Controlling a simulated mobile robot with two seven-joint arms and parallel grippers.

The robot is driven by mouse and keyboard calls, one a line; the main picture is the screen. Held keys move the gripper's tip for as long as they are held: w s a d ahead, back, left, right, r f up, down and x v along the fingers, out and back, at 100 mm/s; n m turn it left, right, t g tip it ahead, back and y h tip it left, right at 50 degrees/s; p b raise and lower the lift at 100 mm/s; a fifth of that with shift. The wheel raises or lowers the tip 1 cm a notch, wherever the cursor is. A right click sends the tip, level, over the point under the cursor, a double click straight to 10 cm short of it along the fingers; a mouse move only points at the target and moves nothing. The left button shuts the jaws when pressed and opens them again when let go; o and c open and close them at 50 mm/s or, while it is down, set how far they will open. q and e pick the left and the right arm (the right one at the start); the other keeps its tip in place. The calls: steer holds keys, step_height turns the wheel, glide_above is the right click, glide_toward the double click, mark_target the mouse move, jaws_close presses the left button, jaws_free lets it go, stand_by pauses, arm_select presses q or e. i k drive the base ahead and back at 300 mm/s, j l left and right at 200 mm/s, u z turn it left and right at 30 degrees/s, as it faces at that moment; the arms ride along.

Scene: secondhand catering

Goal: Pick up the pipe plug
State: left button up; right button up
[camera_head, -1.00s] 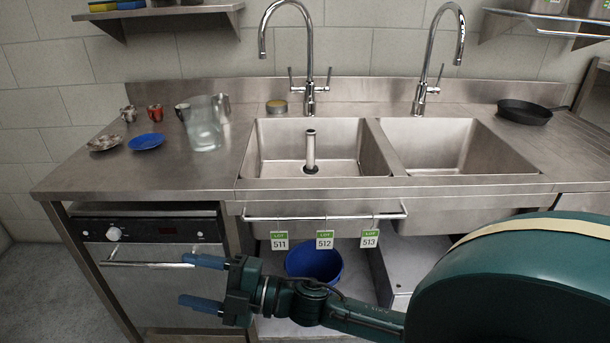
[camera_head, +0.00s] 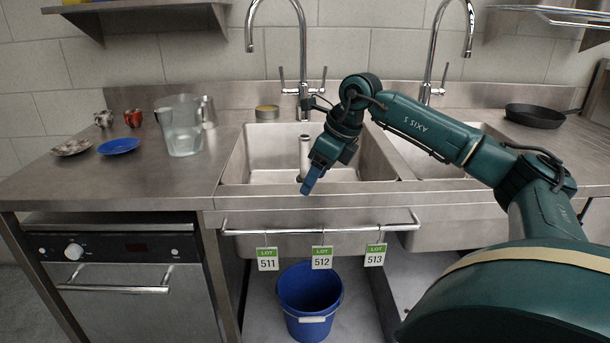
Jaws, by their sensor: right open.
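The pipe plug (camera_head: 304,147) is a pale upright tube standing in the left sink basin (camera_head: 262,165). Its lower part is hidden behind my right gripper. My right gripper (camera_head: 308,186) has blue fingertips pointing down and slightly left, over the front rim of the left basin. It is open and holds nothing. It is seen side-on, so the fingers overlap. It appears nearer to me than the pipe plug and apart from it. My left gripper is not in view.
Two tall taps (camera_head: 303,75) rise behind the basins. A clear jug (camera_head: 183,128), a blue plate (camera_head: 118,146) and cups stand on the left counter. A black pan (camera_head: 534,115) is at the right. A rail (camera_head: 290,230) with lot tags runs below, above a blue bucket (camera_head: 309,300).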

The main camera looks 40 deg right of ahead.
mark_target(304, 139)
steer(key=i+l, duration=0.55)
steer(key=l, duration=0.25)
steer(key=i+l, duration=0.3)
steer(key=l, duration=0.1)
